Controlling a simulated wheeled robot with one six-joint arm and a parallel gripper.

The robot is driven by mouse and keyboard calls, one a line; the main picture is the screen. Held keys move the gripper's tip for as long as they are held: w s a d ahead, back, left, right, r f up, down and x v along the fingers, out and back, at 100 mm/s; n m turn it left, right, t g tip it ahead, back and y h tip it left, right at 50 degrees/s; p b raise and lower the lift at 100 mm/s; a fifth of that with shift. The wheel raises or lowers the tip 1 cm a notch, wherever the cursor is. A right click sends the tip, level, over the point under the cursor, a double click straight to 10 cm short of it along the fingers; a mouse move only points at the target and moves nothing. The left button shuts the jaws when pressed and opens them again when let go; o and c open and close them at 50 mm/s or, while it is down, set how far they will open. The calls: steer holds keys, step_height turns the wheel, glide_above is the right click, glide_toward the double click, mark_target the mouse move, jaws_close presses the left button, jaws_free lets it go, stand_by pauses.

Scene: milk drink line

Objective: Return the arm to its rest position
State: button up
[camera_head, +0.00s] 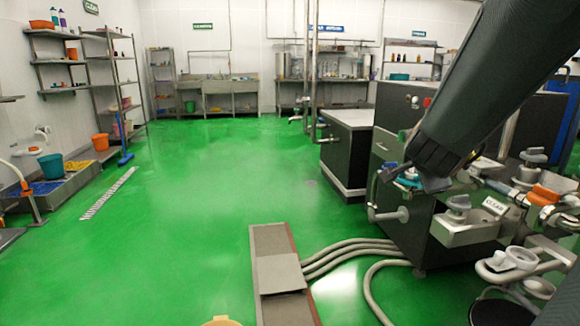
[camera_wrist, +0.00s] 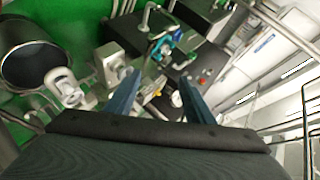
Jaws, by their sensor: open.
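My arm reaches in from the upper right in the head view, and my gripper (camera_head: 413,178) hangs at its lower end, in front of the machine (camera_head: 455,235) with pipes and valves. In the wrist view my gripper (camera_wrist: 158,95) shows two blue-grey fingers spread apart with nothing held between them. Behind the fingers lie metal fittings and a teal part (camera_wrist: 165,45) on the machine. From these views I cannot tell whether the fingers touch anything.
Grey hoses (camera_head: 350,250) run over the floor beside a metal cover (camera_head: 279,272). Shelves (camera_head: 60,62) line the left wall. The green floor (camera_head: 220,180) in the middle is clear.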

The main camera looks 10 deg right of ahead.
steer(key=s+a+f+n+g+y, duration=0.1)
steer(key=a+f+n+y, duration=0.25)
steer(key=a, duration=0.55)
steer(key=s+a+f+n+g+y, duration=0.1)
steer(key=a+f+n+y, duration=0.15)
steer(key=a+n, duration=0.45)
steer(key=s+a+f+n+g+y, duration=0.1)
steer(key=s+a+f+n+y, duration=0.15)
steer(key=a, duration=0.85)
steer(key=s+a+f+n+g+p, duration=0.1)
steer(key=s+a+f+n+g, duration=0.1)
steer(key=s+a+n+g, duration=0.45)
steer(key=s+a+f+n+g, duration=0.1)
steer(key=s+a+f+n, duration=0.2)
steer(key=s, duration=0.7)
steer(key=d+r+m+p, duration=0.2)
steer(key=d+r+p, duration=0.7)
steer(key=p, duration=0.8)
steer(key=shift+d+r+h+p, duration=0.2)
steer(key=shift+r+h+p, duration=0.15)
steer(key=shift+r, duration=0.65)
steer(key=shift+s, duration=0.1)
